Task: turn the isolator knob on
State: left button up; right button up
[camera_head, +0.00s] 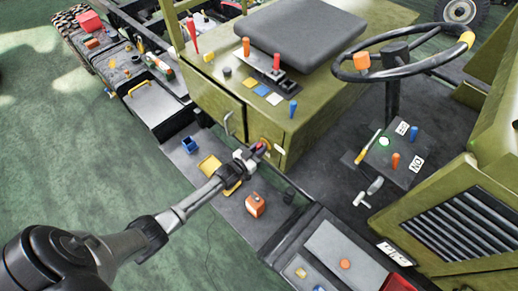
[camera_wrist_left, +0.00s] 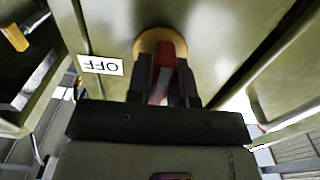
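The isolator knob has a red handle on a round yellow plate, on the side face of the green seat box. In the head view the knob (camera_head: 263,147) is partly covered by my left gripper (camera_head: 252,156). In the left wrist view the red handle of the knob (camera_wrist_left: 166,52) stands between the two dark fingers of my left gripper (camera_wrist_left: 167,88), which lie against it on both sides. A white OFF label (camera_wrist_left: 101,65) reads upside down to the left of the knob. My right gripper is out of view.
The green seat box (camera_head: 225,95) carries coloured levers and switches. A yellow tray (camera_head: 209,165), a blue box (camera_head: 189,145) and an orange block (camera_head: 255,204) are on the ledge near my left arm.

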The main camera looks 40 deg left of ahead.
pick_arm(q)
jog(key=o, duration=0.4)
jog(key=shift+c, duration=0.2)
jog(key=shift+s, duration=0.15)
jog(key=s, duration=1.3)
jog(key=shift+s+a+p, duration=0.25)
jog(key=shift+a+p, duration=0.1)
jog(key=shift+a, duration=0.1)
